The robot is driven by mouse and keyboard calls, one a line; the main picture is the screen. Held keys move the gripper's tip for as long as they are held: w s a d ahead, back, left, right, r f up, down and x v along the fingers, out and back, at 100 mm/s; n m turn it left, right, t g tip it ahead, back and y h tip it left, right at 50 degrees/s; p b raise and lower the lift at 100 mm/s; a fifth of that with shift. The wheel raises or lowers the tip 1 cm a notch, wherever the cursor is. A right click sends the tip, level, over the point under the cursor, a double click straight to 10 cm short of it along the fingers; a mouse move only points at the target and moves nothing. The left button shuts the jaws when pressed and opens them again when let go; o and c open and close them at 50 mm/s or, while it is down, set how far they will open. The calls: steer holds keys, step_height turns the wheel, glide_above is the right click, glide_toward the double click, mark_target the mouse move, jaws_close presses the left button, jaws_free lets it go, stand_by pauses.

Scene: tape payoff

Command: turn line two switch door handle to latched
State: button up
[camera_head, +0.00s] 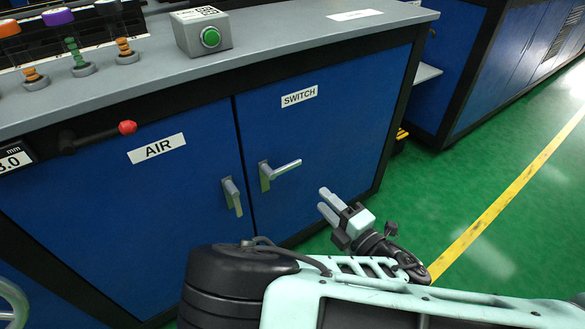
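The blue switch door (320,125) carries a white SWITCH label (299,96). Its grey lever handle (279,174) sits near the door's left edge, and the lever sticks out to the right, nearly level and tilted slightly up. My gripper (326,200) is to the right of and below the handle, apart from it, with its light grey fingers pointing up and left toward the cabinet. A gap shows between the two fingers, and nothing is seen between them.
The AIR door (110,200) on the left has its own handle (232,196) pointing down, close to the switch handle. A red-knobbed lever (126,128) juts out above it. A green button box (205,35) stands on the grey top. Green floor (400,200) is open at right.

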mark_target(291, 168)
steer(key=b+x, duration=0.2)
steer(key=x, duration=1.3)
steer(key=shift+s, duration=0.1)
jaws_close()
